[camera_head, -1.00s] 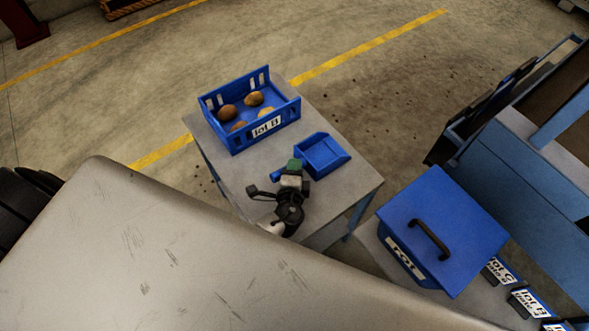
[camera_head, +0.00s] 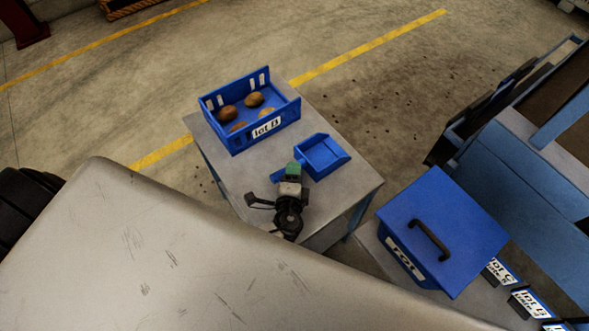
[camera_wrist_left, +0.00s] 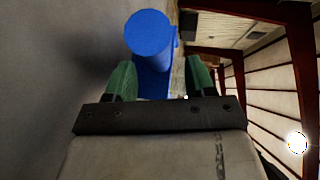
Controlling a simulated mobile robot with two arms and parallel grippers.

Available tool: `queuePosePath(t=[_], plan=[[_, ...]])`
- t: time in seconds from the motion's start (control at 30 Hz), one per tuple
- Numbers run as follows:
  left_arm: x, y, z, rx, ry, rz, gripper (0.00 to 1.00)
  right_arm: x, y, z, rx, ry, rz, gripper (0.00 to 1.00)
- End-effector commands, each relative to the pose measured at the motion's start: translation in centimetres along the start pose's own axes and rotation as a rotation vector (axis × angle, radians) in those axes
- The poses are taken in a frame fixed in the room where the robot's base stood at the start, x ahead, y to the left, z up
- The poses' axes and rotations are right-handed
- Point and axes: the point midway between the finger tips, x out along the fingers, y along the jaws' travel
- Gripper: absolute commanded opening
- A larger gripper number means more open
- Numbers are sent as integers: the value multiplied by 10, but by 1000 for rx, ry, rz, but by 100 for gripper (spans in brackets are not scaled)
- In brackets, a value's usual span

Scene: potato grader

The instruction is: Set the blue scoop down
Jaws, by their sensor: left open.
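The blue scoop (camera_head: 322,157) rests on the small grey table, its open pan towards the right and its handle towards the left. My left gripper (camera_head: 293,166), with green fingers, is at the handle end. In the left wrist view the fingers (camera_wrist_left: 160,76) stand apart, with the round end of the blue handle (camera_wrist_left: 149,34) ahead of the gap, nearer the left finger. A gap shows on the right side; whether the left finger touches the handle I cannot tell. My right gripper is not in view.
A blue crate (camera_head: 236,142) labelled lot B, holding several potatoes, stands behind the scoop on the grey table (camera_head: 345,190). A blue lidded box (camera_head: 440,215) with a black handle stands to the right. The table's front right corner is bare.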

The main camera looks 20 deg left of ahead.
Motion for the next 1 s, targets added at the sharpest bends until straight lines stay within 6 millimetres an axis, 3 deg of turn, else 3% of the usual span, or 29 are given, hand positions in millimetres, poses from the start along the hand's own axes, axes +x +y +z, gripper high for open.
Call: queuePosePath(t=[0.2, 0.43, 0.6, 1.0], plan=[[-51, 2, 0, -1, 0, 2, 55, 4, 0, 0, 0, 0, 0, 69], [-87, 1, 0, 0, 0, 0, 55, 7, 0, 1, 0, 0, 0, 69], [-96, 0, 0, 0, 0, -1, 55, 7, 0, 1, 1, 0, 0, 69], [-96, 0, 0, 0, 0, -1, 55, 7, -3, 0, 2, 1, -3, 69]])
